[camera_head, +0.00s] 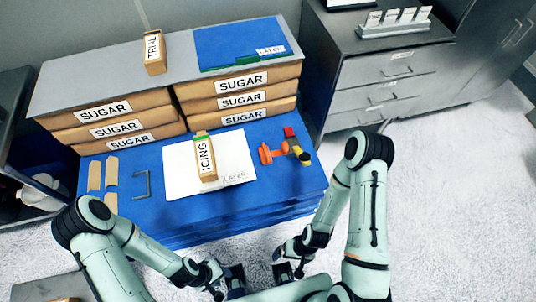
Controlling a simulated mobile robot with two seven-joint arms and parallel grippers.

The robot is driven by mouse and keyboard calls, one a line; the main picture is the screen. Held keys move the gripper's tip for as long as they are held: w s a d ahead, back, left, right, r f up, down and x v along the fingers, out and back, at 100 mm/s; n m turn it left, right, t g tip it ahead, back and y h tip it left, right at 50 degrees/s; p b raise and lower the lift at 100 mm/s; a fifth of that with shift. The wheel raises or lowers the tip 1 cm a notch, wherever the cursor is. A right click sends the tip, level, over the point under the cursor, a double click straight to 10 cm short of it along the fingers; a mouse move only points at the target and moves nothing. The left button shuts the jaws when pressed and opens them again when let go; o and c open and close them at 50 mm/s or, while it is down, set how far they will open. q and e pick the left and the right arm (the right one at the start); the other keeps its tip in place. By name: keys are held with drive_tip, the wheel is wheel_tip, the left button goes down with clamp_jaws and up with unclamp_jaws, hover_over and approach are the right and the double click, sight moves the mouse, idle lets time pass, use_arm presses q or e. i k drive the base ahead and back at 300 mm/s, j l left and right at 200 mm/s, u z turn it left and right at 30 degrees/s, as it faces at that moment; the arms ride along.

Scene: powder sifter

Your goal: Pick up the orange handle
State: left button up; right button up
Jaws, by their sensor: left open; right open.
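An orange handle-like piece (267,154) lies on the blue table surface (230,212), right of the white sheet. It is small in this view, and its exact shape is hard to make out. A red piece (290,132) and a yellow and black piece (301,155) lie close to its right. My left gripper (236,278) is at the bottom of the view, open and empty. My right gripper (285,270) is just to its right, also open and empty. Both are well in front of the table, apart from the orange piece.
An ICING box (205,158) lies on a white sheet (235,150). Stacked SUGAR bags (235,98) line the table's back, under a grey board (110,68) holding a TRIAL box (154,52). Tan pieces (111,171) and a grey bracket (141,185) lie left. A drawer cabinet (375,75) stands right.

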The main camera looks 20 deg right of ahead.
sight(266, 155)
drive_tip(key=z, duration=0.5)
drive_tip(key=i+l, duration=0.25)
drive_tip(key=l, duration=0.2)
drive_tip(key=l+u, duration=0.1)
drive_tip(key=u, duration=0.25)
drive_tip(key=l+u, duration=0.1)
drive_tip(key=u, duration=0.3)
drive_tip(key=i+l+u, duration=0.1)
drive_tip(key=u, duration=1)
